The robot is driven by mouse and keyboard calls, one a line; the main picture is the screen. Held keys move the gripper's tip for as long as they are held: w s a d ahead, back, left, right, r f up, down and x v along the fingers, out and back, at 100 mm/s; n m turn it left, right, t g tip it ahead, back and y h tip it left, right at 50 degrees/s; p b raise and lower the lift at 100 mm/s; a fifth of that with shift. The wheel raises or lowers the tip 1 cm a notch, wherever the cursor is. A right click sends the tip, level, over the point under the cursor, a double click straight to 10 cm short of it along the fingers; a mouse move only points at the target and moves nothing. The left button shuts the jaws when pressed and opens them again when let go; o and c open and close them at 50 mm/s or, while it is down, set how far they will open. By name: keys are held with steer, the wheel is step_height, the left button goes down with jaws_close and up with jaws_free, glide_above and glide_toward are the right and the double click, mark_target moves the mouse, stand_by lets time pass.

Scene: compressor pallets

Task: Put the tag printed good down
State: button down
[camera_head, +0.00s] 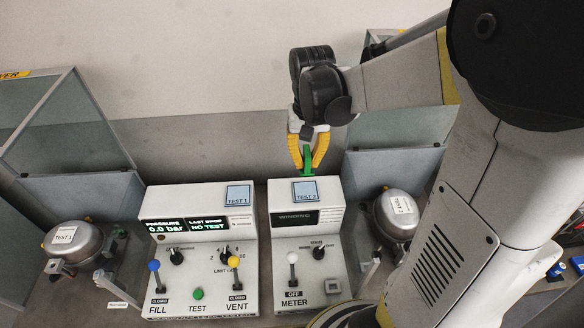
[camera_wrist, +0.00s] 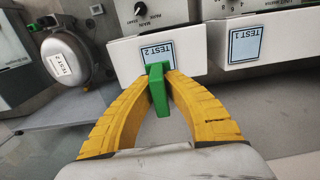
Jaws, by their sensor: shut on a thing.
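A green tag (camera_head: 307,156) is held between the yellow fingers of my gripper (camera_head: 308,164). In the wrist view my gripper (camera_wrist: 157,76) is shut on the green tag (camera_wrist: 160,98), which shows as a narrow block; I can read no print on it. The gripper points down, over the back edge of the TEST 2 console (camera_head: 309,237). In the head view the tag appears just above the TEST 2 label (camera_head: 305,191). I cannot tell whether the tag touches the console.
The TEST 1 console (camera_head: 201,251) stands to the left, with levers and knobs. Compressors stand at the left (camera_head: 72,246) and right (camera_head: 396,214), each near a glass-sided enclosure. A yellow-labelled bin edge (camera_head: 15,75) is at far left. Small blue items (camera_head: 556,270) lie at far right.

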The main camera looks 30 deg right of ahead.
steer(key=b, duration=0.1)
glide_above(306, 191)
step_height(306, 191, down, 4)
steer(key=shift+f, duration=0.25)
steer(key=shift+w+f+b, duration=0.1)
steer(key=shift+f+b, duration=0.35)
steer(key=shift+f, duration=1.45)
steer(key=shift+f, duration=0.15)
steer(key=c, duration=1.6)
jaws_free()
steer(key=shift+o, duration=0.2)
